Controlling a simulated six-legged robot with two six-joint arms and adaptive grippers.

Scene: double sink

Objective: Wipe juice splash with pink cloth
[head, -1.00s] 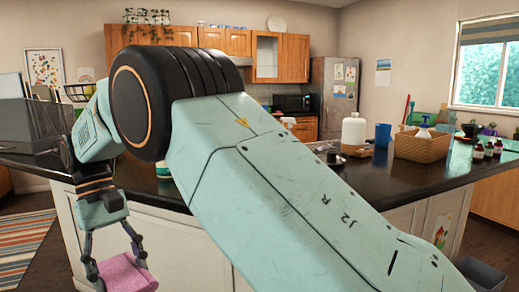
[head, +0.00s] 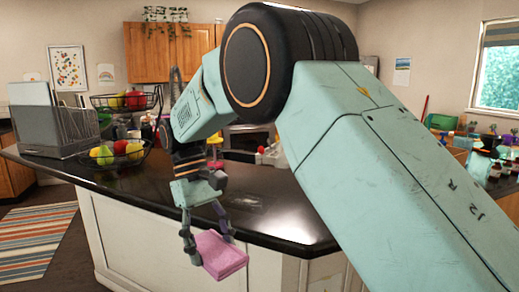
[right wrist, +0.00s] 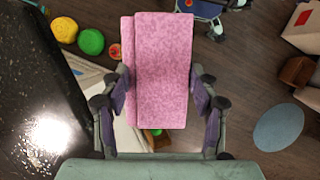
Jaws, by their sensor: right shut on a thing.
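My right gripper (head: 212,247) is shut on a folded pink cloth (head: 222,256). It holds the cloth in the air in front of the dark countertop's (head: 290,212) near edge. In the right wrist view the cloth (right wrist: 162,70) sits between the two fingers of the gripper (right wrist: 160,88), over the floor beside the counter. A faint pale smear (head: 246,198) shows on the countertop behind the gripper; I cannot tell whether it is the juice splash or a reflection. My left gripper is not in view.
A two-tier wire fruit basket (head: 122,155) and a grey rack (head: 48,130) stand on the counter at the left. Bottles (head: 480,165) stand at the far right. My right arm hides much of the countertop. A striped rug (head: 38,245) lies at the lower left.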

